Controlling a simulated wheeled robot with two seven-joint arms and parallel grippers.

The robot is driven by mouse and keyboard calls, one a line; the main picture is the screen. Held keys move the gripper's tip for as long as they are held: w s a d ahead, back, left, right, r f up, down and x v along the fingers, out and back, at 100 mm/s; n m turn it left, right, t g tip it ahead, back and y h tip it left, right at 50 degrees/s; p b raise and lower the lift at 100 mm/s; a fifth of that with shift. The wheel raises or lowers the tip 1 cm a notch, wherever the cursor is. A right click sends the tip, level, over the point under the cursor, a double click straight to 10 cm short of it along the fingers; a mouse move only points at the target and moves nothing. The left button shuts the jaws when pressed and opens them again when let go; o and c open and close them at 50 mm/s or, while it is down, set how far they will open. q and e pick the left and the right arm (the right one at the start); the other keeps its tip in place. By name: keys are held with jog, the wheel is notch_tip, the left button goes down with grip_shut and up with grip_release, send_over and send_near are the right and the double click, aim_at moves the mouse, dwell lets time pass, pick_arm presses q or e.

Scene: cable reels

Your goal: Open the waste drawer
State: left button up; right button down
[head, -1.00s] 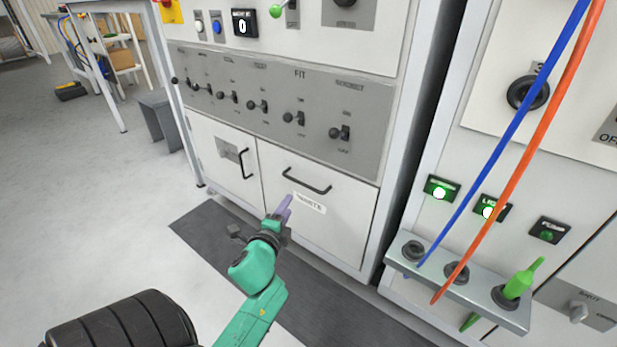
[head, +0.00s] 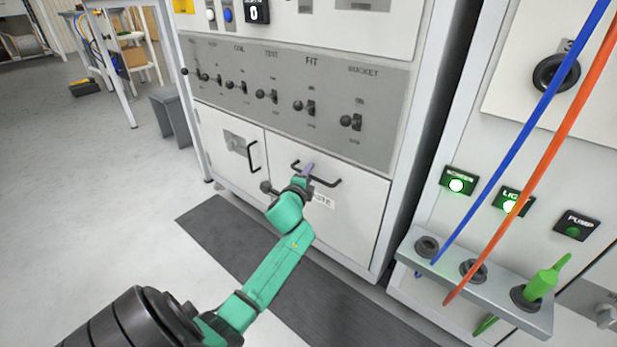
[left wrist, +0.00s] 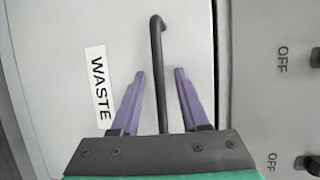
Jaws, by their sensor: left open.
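The waste drawer (head: 345,222) is a white front low in the machine cabinet, and it looks shut. Its black bar handle (head: 326,182) runs along its upper part. The WASTE label (left wrist: 99,84) shows in the left wrist view and is partly hidden by my arm in the head view. My left gripper (head: 307,170) is at the handle. In the left wrist view its purple fingers (left wrist: 160,75) are open, with the handle bar (left wrist: 158,60) between them and a gap on each side. My right gripper is not in view.
A smaller door (head: 232,148) with its own black handle is left of the drawer. A grey panel of switches (head: 290,100) lies above. At the right, a metal shelf (head: 500,302) juts out with blue and orange cables above it. A dark mat (head: 235,235) lies on the floor.

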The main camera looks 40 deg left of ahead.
pick_arm(q)
grip_shut()
dwell(1.3)
